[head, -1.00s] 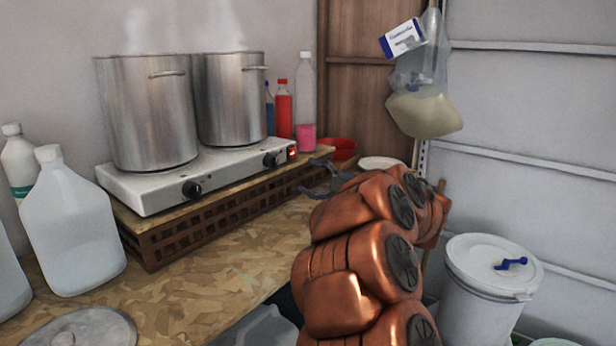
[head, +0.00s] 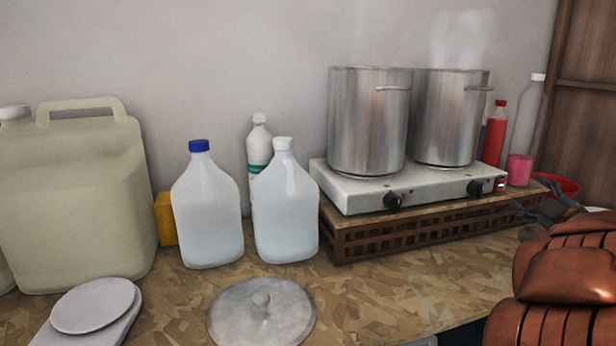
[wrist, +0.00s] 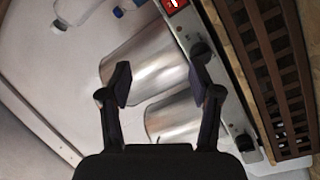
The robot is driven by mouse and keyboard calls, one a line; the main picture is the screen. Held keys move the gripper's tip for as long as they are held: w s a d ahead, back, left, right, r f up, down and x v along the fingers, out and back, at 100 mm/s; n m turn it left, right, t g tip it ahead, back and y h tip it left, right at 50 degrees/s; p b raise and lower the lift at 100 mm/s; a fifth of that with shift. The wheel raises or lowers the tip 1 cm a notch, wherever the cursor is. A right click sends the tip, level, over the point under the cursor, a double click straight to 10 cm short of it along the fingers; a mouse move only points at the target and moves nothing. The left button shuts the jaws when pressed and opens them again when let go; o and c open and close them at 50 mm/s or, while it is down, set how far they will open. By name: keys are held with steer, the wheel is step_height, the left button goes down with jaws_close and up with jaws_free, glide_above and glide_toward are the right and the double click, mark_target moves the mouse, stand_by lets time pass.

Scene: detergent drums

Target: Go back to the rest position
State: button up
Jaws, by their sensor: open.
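My gripper (wrist: 160,85) is open and empty in the wrist view, its two dark fingers spread apart. Beyond the fingers are two steel pots, one (wrist: 150,60) seen between the fingers and another (wrist: 172,120) lower down. In the head view my gripper (head: 545,208) is small and dark near the right end of the worktop, by the hot plate, partly hidden behind my copper-coloured arm. The pots (head: 370,120) (head: 450,115) stand side by side on a white two-burner hot plate (head: 350,195), with steam above them.
A slatted brown crate (head: 400,230) carries the hot plate. Left of it stand two clear jugs (head: 208,215) (head: 285,210), a white bottle (head: 259,130) and a large beige canister (head: 75,200). A steel lid (head: 262,318) and a grey scale (head: 95,308) lie in front. Coloured bottles (head: 494,135) stand right of the pots.

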step_height(320, 180, up, 3)
steer(key=s+m+g+h+p, duration=0.3)
steer(key=m+g+h, duration=0.1)
steer(key=m+h, duration=0.3)
steer(key=s+a+f+m+g+y+p, duration=0.25)
steer(key=s+a+f+m+g, duration=0.35)
steer(key=s+a+f, duration=0.45)
steer(key=s+a+f+n+g+y+p, duration=0.1)
steer(key=s+a+f+g+y, duration=0.1)
steer(key=s+a, duration=0.5)
steer(key=s+a+f+g+y+p, duration=0.1)
steer(key=s+a+f+g+y, duration=0.1)
steer(key=s+a, duration=0.6)
steer(key=s+a+f+n+g+y+p, duration=0.1)
steer(key=s+a+f+g+y, duration=0.1)
steer(key=s+a+g, duration=0.4)
steer(key=s+a+f, duration=0.1)
steer(key=s+a, duration=0.1)
steer(key=s, duration=0.1)
steer(key=shift+s+a+f+n+p, duration=0.15)
steer(key=shift+n+p, duration=0.15)
steer(key=shift+p, duration=0.05)
steer(key=shift+c, duration=0.2)
